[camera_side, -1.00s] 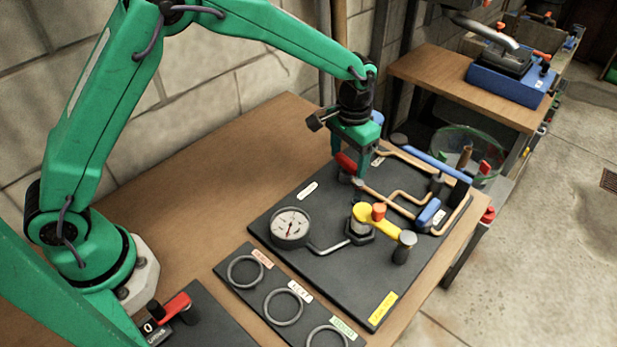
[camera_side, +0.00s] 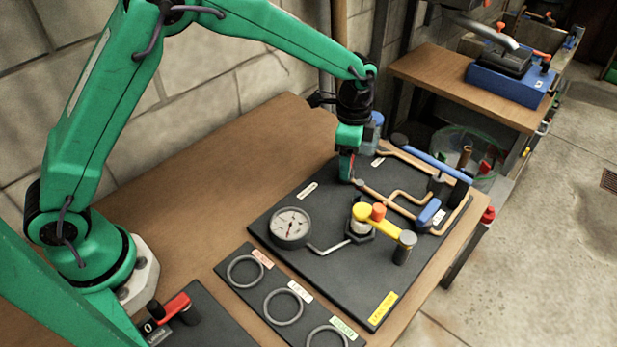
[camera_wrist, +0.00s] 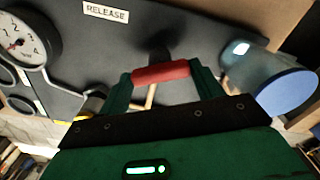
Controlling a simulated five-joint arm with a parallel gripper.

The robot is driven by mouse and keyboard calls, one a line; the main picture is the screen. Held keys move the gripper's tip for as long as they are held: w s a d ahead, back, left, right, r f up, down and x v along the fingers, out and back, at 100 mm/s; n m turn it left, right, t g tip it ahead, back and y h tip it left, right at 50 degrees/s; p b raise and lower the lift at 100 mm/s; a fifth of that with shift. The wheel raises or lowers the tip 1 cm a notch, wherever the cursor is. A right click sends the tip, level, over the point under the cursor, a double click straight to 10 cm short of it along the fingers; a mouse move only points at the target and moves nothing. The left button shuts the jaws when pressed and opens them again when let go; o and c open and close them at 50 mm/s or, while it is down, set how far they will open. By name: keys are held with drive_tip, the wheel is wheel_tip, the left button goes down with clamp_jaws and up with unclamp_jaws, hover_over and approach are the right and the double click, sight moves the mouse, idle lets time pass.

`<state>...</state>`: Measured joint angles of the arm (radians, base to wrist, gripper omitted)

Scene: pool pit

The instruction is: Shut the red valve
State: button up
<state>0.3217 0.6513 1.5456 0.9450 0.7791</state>
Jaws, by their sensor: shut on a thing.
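The red valve's handle (camera_wrist: 160,72) lies crosswise between the two green fingers of my gripper (camera_wrist: 150,82) in the wrist view, and the jaws are shut on it. In the side view my gripper (camera_side: 347,165) points down at the back left part of the dark board (camera_side: 300,200). Only a sliver of red (camera_side: 353,166) shows there beside the fingers. The valve's body is mostly hidden by the gripper. Its exact angle to the pipe is hard to tell.
A gauge (camera_side: 290,227) and a yellow-handled valve (camera_side: 375,218) stand in front of my gripper. Blue handles (camera_side: 428,212) and copper pipes (camera_side: 402,197) lie to its right. A blue object (camera_side: 376,122) stands close behind it. Bare table (camera_side: 220,180) lies to the left.

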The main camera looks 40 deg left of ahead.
drive_tip(key=m, duration=0.5)
drive_tip(key=shift+r, duration=0.1)
drive_tip(key=shift+m, duration=0.3)
drive_tip(key=o, duration=1)
drive_tip(key=shift+r, duration=3.85)
drive_tip(key=shift+r, duration=0.1)
